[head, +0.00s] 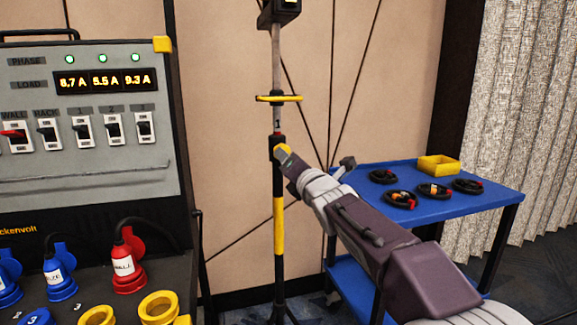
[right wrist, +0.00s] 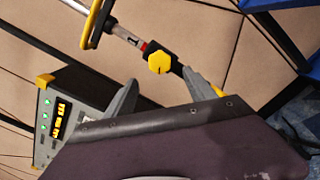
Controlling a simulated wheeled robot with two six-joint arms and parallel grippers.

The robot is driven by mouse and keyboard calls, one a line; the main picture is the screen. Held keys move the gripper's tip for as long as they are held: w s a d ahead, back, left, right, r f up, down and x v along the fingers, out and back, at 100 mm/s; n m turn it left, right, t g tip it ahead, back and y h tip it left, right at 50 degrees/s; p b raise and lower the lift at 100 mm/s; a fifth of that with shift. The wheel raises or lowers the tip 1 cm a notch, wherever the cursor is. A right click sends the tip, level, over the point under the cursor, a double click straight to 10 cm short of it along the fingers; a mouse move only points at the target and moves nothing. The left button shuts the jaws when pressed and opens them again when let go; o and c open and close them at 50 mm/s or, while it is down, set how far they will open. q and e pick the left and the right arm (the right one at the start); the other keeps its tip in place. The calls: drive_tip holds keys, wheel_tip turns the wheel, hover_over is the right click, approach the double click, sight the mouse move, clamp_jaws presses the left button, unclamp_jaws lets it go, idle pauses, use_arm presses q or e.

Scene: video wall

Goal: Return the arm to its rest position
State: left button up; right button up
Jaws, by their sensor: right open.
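My right arm (head: 375,240) reaches in from the lower right of the head view. Its gripper (head: 314,160) is open, with its fingers apart close to the upright stand (head: 278,225). In the right wrist view the open gripper (right wrist: 160,88) has nothing visibly held between its fingers. The stand's yellow knob (right wrist: 160,62) shows just beyond the fingertips; I cannot tell whether they touch it. My left gripper is not in view.
A power distribution box (head: 90,120) with switches and plugs stands at left. A blue cart (head: 440,204) at right carries several coiled cables (head: 400,199) and a yellow bin (head: 438,166). The stand's yellow crossbar (head: 278,98) is above my right gripper.

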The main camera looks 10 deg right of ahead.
drive_tip(key=s+f+m+g, duration=0.3)
drive_tip(key=s+f, duration=0.1)
drive_tip(key=f, duration=0.6)
drive_tip(key=s+d+f+m+g+h, duration=0.1)
drive_tip(key=s+f+m+g, duration=0.25)
drive_tip(key=f, duration=0.65)
drive_tip(key=s+f+m+g, duration=0.2)
drive_tip(key=s+f+m, duration=0.15)
drive_tip(key=f, duration=0.65)
drive_tip(key=s+f+m+g, duration=0.4)
drive_tip(key=s+f+m, duration=0.3)
drive_tip(key=s+m, duration=0.3)
drive_tip(key=s+f+m+g, duration=0.4)
drive_tip(key=s+f+m, duration=0.35)
drive_tip(key=s, duration=0.35)
wheel_tip(320, 180, up, 38)
drive_tip(key=p, duration=3.7)
drive_tip(key=shift+a+f, duration=0.2)
drive_tip(key=shift+a, duration=0.05)
drive_tip(key=shift+s+m, duration=0.1)
drive_tip(key=shift+m, duration=0.15)
